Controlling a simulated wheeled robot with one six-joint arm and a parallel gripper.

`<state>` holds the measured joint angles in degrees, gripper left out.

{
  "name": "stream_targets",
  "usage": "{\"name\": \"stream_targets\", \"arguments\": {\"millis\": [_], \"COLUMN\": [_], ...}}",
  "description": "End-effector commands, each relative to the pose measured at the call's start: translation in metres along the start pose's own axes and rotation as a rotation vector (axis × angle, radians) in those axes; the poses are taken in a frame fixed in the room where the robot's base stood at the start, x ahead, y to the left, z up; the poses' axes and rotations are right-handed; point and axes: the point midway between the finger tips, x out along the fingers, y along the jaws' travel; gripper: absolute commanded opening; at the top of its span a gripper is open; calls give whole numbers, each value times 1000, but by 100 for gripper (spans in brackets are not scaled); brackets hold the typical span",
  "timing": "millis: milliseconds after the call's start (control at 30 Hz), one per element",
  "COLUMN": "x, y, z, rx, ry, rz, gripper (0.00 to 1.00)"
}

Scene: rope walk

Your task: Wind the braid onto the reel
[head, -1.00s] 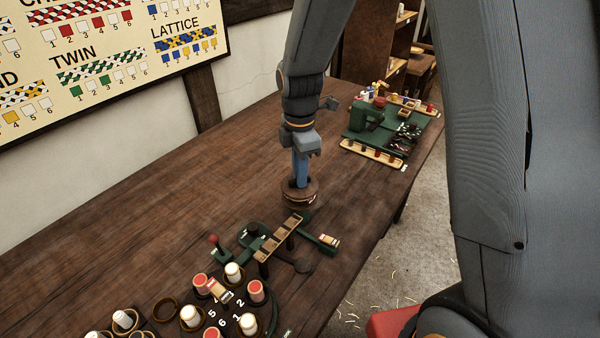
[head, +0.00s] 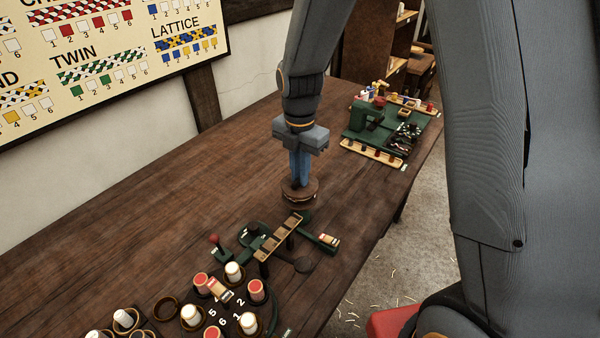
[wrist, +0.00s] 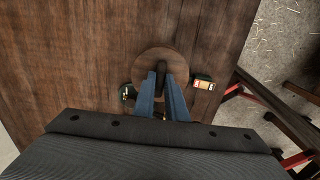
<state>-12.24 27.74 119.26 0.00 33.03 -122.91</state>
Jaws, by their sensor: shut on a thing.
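The reel (head: 301,196) is a round brown wooden spool standing on the table in the middle of the head view. It also shows from above as a disc in the wrist view (wrist: 143,68). My gripper (head: 299,180) points straight down over it, with its blue fingers at the reel's centre. In the wrist view my gripper (wrist: 162,72) is shut on a dark part at the middle of the reel, largely covered by the fingers. I cannot clearly make out the braid on the reel.
A green stand with a slotted wooden bar (head: 279,238) is close in front of the reel. Red and white bobbins (head: 233,272) crowd the table's near end. A green station (head: 375,125) sits at the far right. The table left of the reel is clear.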

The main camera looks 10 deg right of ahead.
Motion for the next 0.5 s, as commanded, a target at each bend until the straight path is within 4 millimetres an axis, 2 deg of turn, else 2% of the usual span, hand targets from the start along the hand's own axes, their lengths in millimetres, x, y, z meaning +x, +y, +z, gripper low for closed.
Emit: {"name": "stream_targets", "arguments": {"millis": [367,400,467,500], "x": [-2,-2,-2,-2], "y": [2,2,2,2], "z": [1,1,0,0], "rx": [-3,-2,-2,-2], "ry": [-2,-2,-2,-2], "rz": [5,5,4,4], "gripper": [0,18,29,30]}}
